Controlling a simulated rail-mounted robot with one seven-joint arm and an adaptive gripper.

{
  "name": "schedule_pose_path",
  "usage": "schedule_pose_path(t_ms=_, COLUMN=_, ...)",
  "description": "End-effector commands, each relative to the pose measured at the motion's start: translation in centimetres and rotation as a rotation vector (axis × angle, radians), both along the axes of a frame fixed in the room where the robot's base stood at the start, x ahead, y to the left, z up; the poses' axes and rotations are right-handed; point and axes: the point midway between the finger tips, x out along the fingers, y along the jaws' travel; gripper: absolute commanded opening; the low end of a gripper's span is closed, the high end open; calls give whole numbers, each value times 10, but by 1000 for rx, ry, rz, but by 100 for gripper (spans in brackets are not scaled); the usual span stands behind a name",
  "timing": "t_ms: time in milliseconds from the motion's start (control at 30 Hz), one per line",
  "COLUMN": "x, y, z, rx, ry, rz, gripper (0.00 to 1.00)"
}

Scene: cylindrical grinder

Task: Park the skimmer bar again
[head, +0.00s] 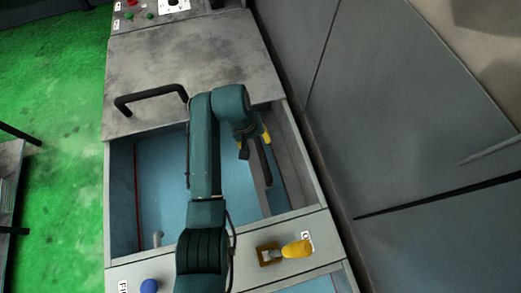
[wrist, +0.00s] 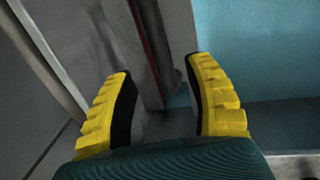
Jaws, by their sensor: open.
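My gripper (head: 254,141) reaches down into the open tank, near its right wall, with its yellow-padded fingers apart. A dark narrow bar (head: 264,168), which looks like the skimmer bar, runs down from beside the fingers along the tank's right side. In the wrist view my gripper (wrist: 158,70) is open. A grey upright strip with a dark edge (wrist: 140,60) and a red line shows between the fingers. I cannot tell whether this is the bar or the tank wall, nor whether the fingers touch anything. My arm hides part of the tank.
The tank holds blue liquid (head: 160,190). A grey lid with a black handle (head: 150,98) lies behind it. A yellow lever (head: 297,249) and a blue knob (head: 149,286) stand on the front rim. A grey cabinet wall (head: 400,100) rises close on the right.

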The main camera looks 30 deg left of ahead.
Motion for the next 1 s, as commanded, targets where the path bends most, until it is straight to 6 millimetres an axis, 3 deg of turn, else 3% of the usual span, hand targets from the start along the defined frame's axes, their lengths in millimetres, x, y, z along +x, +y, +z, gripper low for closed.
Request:
schedule_pose_path(t_ms=100, x=3, y=-5, z=-33, rx=-2, ry=3, rz=-2, gripper=53)
schedule_pose_path(t_ms=300, x=9, y=-11, z=-70, rx=0, ry=0, rz=-2, gripper=53)
schedule_pose_path(t_ms=433, x=11, y=-12, z=-81, rx=1, ry=-1, rz=-2, gripper=53)
schedule_pose_path(t_ms=733, x=11, y=-13, z=-83, rx=1, ry=-1, rz=-2, gripper=52)
schedule_pose_path(t_ms=1000, x=11, y=-13, z=-83, rx=1, ry=-1, rz=-1, gripper=1)
